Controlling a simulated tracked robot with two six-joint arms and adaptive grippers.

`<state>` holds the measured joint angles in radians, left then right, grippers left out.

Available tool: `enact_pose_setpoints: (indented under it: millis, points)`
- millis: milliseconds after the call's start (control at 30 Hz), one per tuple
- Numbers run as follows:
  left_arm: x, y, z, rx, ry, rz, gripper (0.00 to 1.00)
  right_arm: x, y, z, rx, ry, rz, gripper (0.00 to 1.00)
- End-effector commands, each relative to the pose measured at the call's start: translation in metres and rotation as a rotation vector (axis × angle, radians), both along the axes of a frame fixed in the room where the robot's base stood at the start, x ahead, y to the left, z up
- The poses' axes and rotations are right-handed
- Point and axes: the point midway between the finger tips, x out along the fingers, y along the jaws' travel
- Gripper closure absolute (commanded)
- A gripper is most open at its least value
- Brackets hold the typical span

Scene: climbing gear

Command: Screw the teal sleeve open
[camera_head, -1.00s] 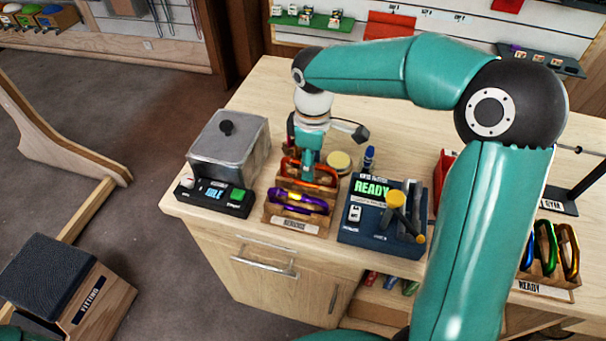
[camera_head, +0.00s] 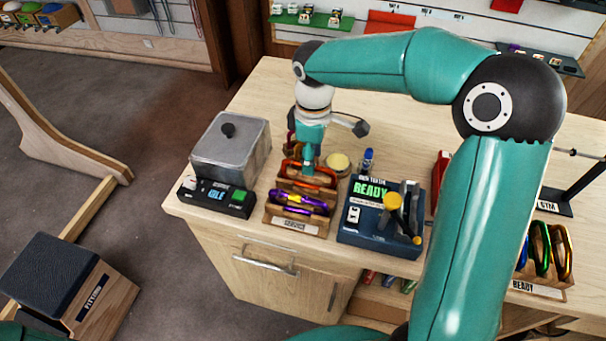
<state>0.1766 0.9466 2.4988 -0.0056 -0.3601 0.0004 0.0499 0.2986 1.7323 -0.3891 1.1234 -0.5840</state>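My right gripper (camera_head: 309,160) points down over the wooden rack (camera_head: 297,226) of carabiners on the counter. It is at the orange carabiner (camera_head: 322,170), in front of or touching its upper part. Its fingertips are small and overlap the carabiner, so I cannot tell whether they are open or shut. A teal sleeve cannot be told apart from the teal gripper parts there. A purple carabiner (camera_head: 316,205) with a yellow part lies in the front of the rack. Another carabiner behind is mostly hidden by the gripper. My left gripper is out of view.
A grey metal box (camera_head: 228,165) with a black knob stands left of the rack, behind a small control panel (camera_head: 217,199). A blue tester (camera_head: 378,235) showing READY, with a yellow knob, stands right.

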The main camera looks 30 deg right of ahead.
Motion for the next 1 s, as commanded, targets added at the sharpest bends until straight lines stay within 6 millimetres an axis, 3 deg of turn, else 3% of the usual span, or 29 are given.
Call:
enact_pose_setpoints:
  millis: [200,633,1000]
  points:
    - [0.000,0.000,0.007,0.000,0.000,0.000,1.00,0.000,-0.001,0.009,-0.002,-0.003,0.000,0.54]
    - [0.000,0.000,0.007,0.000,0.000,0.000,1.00,0.000,0.000,0.009,-0.002,-0.001,0.000,0.54]
    - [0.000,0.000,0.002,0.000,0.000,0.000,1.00,-0.010,0.012,0.009,-0.001,-0.001,0.001,0.54]
